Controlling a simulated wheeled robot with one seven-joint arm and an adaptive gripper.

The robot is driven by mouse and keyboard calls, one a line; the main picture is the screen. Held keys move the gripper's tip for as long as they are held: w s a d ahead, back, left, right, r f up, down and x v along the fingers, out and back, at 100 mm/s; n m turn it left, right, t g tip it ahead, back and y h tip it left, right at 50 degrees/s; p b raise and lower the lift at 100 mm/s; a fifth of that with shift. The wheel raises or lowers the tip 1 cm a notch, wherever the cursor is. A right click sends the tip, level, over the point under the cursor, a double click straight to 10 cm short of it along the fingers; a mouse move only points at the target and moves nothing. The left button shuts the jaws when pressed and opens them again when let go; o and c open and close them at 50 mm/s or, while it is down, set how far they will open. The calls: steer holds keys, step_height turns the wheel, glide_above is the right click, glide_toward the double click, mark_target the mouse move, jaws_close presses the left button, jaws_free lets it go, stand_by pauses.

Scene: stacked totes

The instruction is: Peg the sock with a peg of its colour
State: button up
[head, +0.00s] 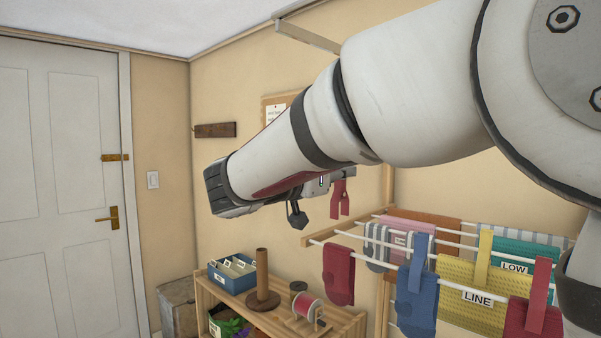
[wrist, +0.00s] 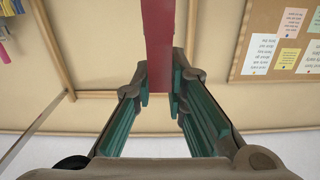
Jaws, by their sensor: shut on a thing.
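A dark red sock (head: 338,273) hangs over the front rail of the drying rack in the head view, with no peg visible on it. My gripper (wrist: 160,88) is shut on a red peg (wrist: 159,38), which sticks out beyond the fingertips. In the head view the held red peg (head: 341,198) hangs prongs down, above and apart from the red sock. My arm hides part of the gripper there. The sock is not seen in the wrist view.
On the rack (head: 346,232), a blue peg (head: 418,258) is on a blue sock (head: 416,302), a yellow peg (head: 484,255) on yellow cloth (head: 455,285), and another red peg (head: 541,280) on red cloth (head: 520,318). A wooden shelf (head: 340,325) holds a blue box (head: 238,279) and spools.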

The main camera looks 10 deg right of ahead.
mark_target(333, 218)
steer(key=shift+f+b, duration=4.1)
steer(key=shift+b, duration=1.25)
steer(key=shift+f+b, duration=0.2)
steer(key=shift+b, duration=0.15)
steer(key=o, duration=0.9)
steer(key=shift+c, duration=0.2)
